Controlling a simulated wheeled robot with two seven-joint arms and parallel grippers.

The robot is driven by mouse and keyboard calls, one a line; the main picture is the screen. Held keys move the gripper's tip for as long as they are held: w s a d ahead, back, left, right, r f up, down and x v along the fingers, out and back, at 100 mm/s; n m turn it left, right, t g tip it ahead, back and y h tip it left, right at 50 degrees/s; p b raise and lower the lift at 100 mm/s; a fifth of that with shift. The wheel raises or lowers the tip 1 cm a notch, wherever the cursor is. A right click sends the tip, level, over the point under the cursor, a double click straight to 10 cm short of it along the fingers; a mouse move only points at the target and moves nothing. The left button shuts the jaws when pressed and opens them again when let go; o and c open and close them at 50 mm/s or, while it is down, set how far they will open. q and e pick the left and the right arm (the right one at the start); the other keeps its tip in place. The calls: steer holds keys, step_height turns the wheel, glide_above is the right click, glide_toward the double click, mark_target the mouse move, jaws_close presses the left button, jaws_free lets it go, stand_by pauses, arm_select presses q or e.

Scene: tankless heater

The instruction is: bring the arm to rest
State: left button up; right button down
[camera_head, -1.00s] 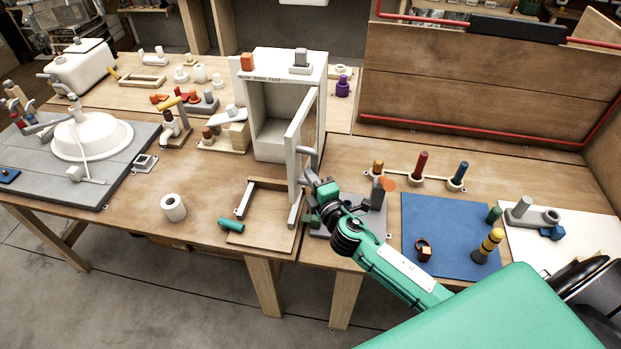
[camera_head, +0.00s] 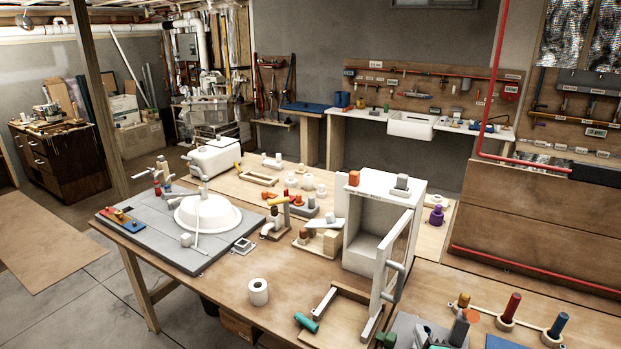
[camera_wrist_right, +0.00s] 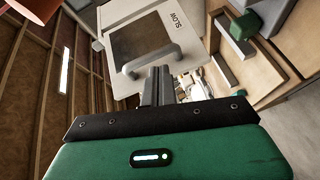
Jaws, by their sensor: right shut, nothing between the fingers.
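In the head view the door (camera_head: 398,250) stands open. My left gripper is not in view.
A wooden tray (camera_head: 345,318) and teal cylinder (camera_head: 306,322) lie before the cabinet. A white roll (camera_head: 258,291) stands left. A red peg (camera_head: 509,308) and blue peg (camera_head: 556,326) stand right. An orange block (camera_head: 353,178) is on the cabinet.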

steer(key=s+a+f+m+g+y, duration=0.15)
steer(key=s+m+g, duration=0.25)
steer(key=s, duration=0.6)
steer(key=s+a+f+m+g, duration=0.25)
steer(key=s+m+g, duration=0.2)
steer(key=s, duration=0.65)
steer(key=s+a+f+m+g, duration=0.25)
steer(key=s+m+g, duration=0.2)
steer(key=s, duration=0.55)
step_height(320, 180, down, 33)
steer(key=s+d+g, duration=0.1)
steer(key=s+g, duration=0.1)
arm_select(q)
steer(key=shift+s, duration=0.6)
arm_select(e)
steer(key=s+d+f+n, duration=0.1)
steer(key=s+d+f, duration=0.2)
steer(key=s+f, duration=1.4)
steer(key=shift+s+d+f+g, duration=0.2)
steer(key=shift+s+f+g, duration=0.2)
steer(key=shift+s, duration=0.15)
